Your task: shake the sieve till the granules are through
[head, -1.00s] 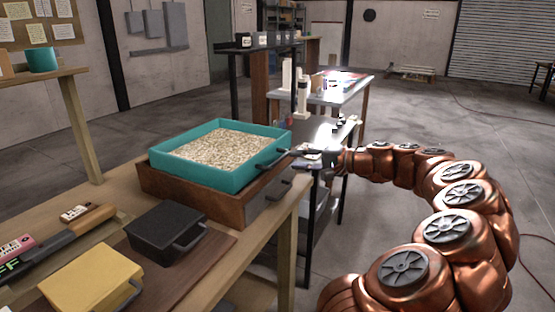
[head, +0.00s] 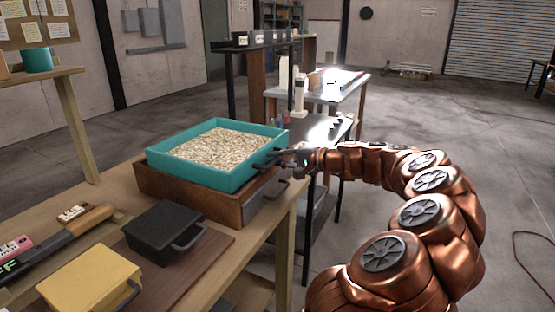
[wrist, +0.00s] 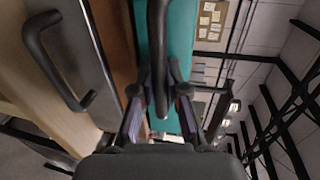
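The teal sieve (head: 248,172) is full of pale granules (head: 215,147) and sits level on a brown wooden box (head: 205,200). Its dark handle (head: 262,160) sticks out on the right side. My gripper (head: 278,157) is at this handle. In the wrist view, the handle (wrist: 157,45) runs between the two fingers of my gripper (wrist: 160,88), with a small gap seeming to show on each side, so the fingers look open around it. The sieve's teal wall (wrist: 181,40) is just beyond. What lies under the sieve is hidden.
The box has a grey front with a dark handle (wrist: 45,65). A black lidded bin (head: 163,232) and a yellow one (head: 90,278) stand nearer on the bench. A metal cart (head: 320,140) stands behind my gripper.

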